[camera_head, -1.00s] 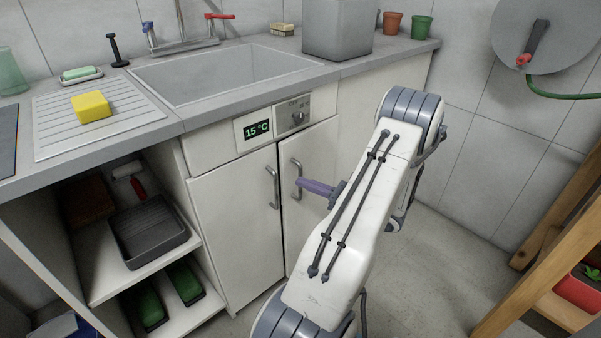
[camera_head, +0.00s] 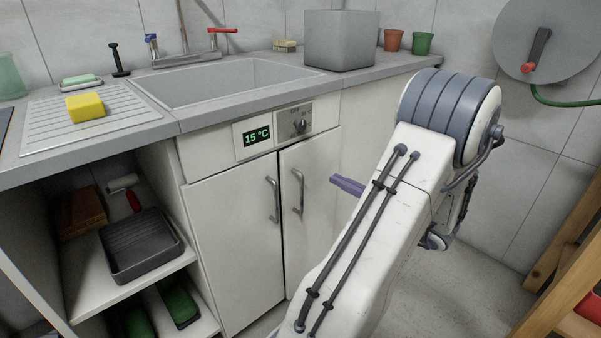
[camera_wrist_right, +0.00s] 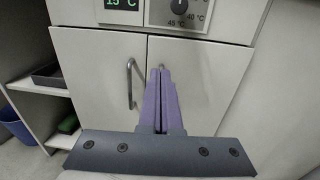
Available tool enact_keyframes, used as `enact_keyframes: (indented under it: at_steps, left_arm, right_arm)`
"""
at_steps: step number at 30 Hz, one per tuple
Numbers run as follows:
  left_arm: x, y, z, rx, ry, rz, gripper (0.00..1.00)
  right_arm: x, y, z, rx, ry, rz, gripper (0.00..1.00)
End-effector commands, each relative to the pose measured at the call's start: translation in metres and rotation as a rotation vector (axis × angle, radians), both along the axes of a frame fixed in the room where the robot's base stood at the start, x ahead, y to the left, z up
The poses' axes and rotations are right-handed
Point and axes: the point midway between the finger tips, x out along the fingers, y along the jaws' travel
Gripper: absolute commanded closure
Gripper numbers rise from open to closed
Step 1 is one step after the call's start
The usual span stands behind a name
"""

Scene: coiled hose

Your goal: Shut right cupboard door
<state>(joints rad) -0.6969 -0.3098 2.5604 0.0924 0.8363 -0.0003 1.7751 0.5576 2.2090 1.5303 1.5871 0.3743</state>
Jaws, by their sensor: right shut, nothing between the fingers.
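The right cupboard door (camera_head: 318,200) is a pale panel under the sink, with a vertical metal bar handle (camera_head: 299,191). It looks flush with the left cupboard door (camera_head: 235,240), with a thin dark gap between them. My right gripper (camera_head: 334,180) has purple fingers, shut and empty. In the head view it stands to the right of the handle and apart from it. In the right wrist view the fingers (camera_wrist_right: 160,73) point at the right door (camera_wrist_right: 205,80) and hide most of its handle. My arm covers the door's lower right part. My left gripper is not in view.
A panel with a temperature display (camera_head: 257,135) and a knob sits above the doors. Open shelves with a dark tray (camera_head: 140,245) are at left. A wooden rack (camera_head: 565,265) stands at right. Floor (camera_head: 455,290) shows between my arm and the rack.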

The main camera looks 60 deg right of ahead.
Motion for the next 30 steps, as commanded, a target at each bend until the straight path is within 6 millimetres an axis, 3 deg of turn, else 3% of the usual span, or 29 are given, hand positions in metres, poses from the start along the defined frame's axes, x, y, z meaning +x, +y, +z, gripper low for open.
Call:
enact_keyframes:
  at_steps: [5, 18, 24, 30]
  left_arm:
    - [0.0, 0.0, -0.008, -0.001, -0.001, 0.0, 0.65]
    - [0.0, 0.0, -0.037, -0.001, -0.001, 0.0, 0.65]
    - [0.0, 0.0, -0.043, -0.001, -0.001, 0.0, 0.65]
    - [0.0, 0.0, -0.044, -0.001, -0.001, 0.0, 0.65]
  right_arm:
    - [0.024, -0.002, -0.001, -0.001, 0.001, 0.006, 1.0]
    - [0.112, -0.016, -0.002, -0.002, 0.0, 0.006, 1.0]
    - [0.132, -0.02, -0.001, 0.0, 0.0, 0.004, 1.0]
    - [0.136, -0.022, 0.001, 0.0, -0.001, 0.001, 1.0]
